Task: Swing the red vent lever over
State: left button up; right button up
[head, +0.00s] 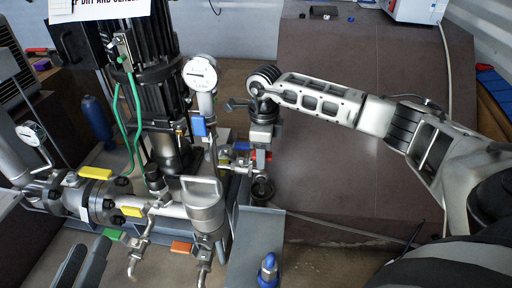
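A small red piece (268,156), which looks like part of the red vent lever, shows at the right end of the pipework, mostly hidden behind my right gripper. My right gripper (261,168) points down over this spot from the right arm. It is at or very near the red piece; I cannot tell whether it touches it or how far its fingers are apart. My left gripper (83,264) is at the lower left edge, with two dark fingers apart and nothing visible between them. It is well away from the red piece.
Yellow (96,172), green (113,234), orange (181,247) and blue (199,126) handles sit on the pipework. A pressure gauge (200,73) stands above, and a dark round knob (262,189) is just below my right gripper. A blue-topped item (268,268) is in front. The brown floor at right is mostly clear.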

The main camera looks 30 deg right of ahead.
jog(key=shift+r, duration=0.15)
notch_tip(320, 180, up, 6)
jog(key=p, duration=0.5)
dwell(0.3)
jog(key=shift+r+p, duration=0.5)
jog(key=shift+p, duration=0.15)
notch_tip(320, 180, up, 7)
jog(key=p, duration=0.5)
jog(key=shift+p, duration=0.3)
jog(key=shift+f, duration=0.15)
